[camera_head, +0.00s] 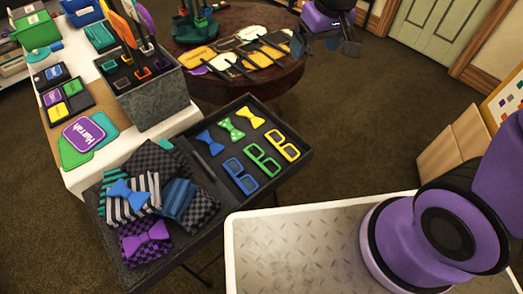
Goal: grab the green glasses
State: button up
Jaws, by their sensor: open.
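The green glasses (263,159) lie flat in the right part of a black tray (307,150). They sit between the blue glasses (241,175) and the yellow glasses (283,145), with a small gap on each side. My gripper (326,45) is at the top of the view, past the tray and near the round table's right edge. Its dark fingers are apart and it looks empty. It is well away from the glasses. Nothing covers the green glasses.
Blue, green and yellow bow ties (231,127) lie behind the glasses. Folded patterned cloths (160,190) fill the tray's left part. A grey box (150,103) of props stands on a white table. A round wooden table (285,80) holds signs. Carpet right of the tray is clear.

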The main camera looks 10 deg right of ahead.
jog(key=w+a+f+n+g, duration=0.1)
jog(key=a+f, duration=0.3)
jog(key=f, duration=0.4)
jog(key=w+a+f+n, duration=0.1)
jog(key=a+f, duration=0.2)
jog(key=f, duration=0.4)
jog(key=n+g+h, duration=0.1)
send_over(262, 159)
jog(key=shift+s+d+f, duration=0.1)
jog(key=shift+d+f, duration=0.05)
jog(key=shift+f, duration=5.5)
jog(key=shift+d+f, duration=0.15)
jog(key=shift+f, duration=5.45)
jog(key=shift+a+f, duration=0.15)
jog(key=shift+f, duration=1.1)
jog(key=shift+a+f, duration=0.1)
jog(key=shift+f, duration=1.1)
jog(key=c, duration=1)
